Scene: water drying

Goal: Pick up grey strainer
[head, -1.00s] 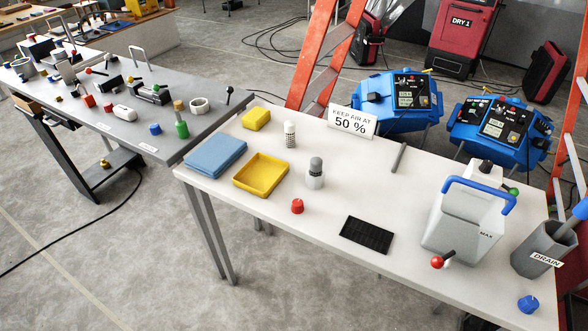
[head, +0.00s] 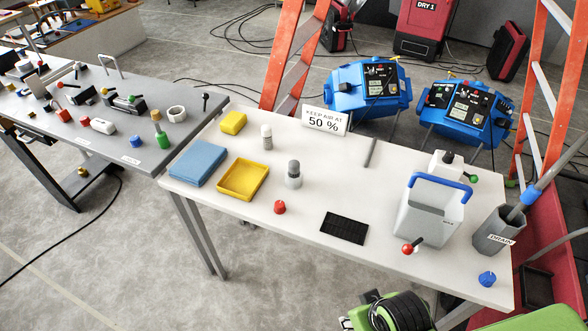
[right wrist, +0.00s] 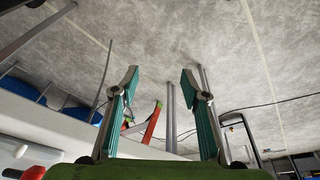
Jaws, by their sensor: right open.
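No thing on the white table (head: 400,262) is plainly a grey strainer. A grey-topped, pale-bottomed cylinder (head: 293,172) stands upright near its middle. A dark, gridded flat rectangle (head: 344,228) lies to the right of it, and a grey rod (head: 370,153) lies farther back. I cannot tell which of these is the strainer. My right gripper (right wrist: 163,105) shows in the right wrist view with its two teal-padded fingers apart and nothing between them. My left gripper is not in view.
A yellow tray (head: 243,194), blue cloth (head: 197,163) and red cap (head: 279,207) are at the left. A grey-white tank with a blue handle (head: 425,222) and a grey drain bucket (head: 489,238) stand right. A green and black shape (head: 397,314) is at the bottom edge.

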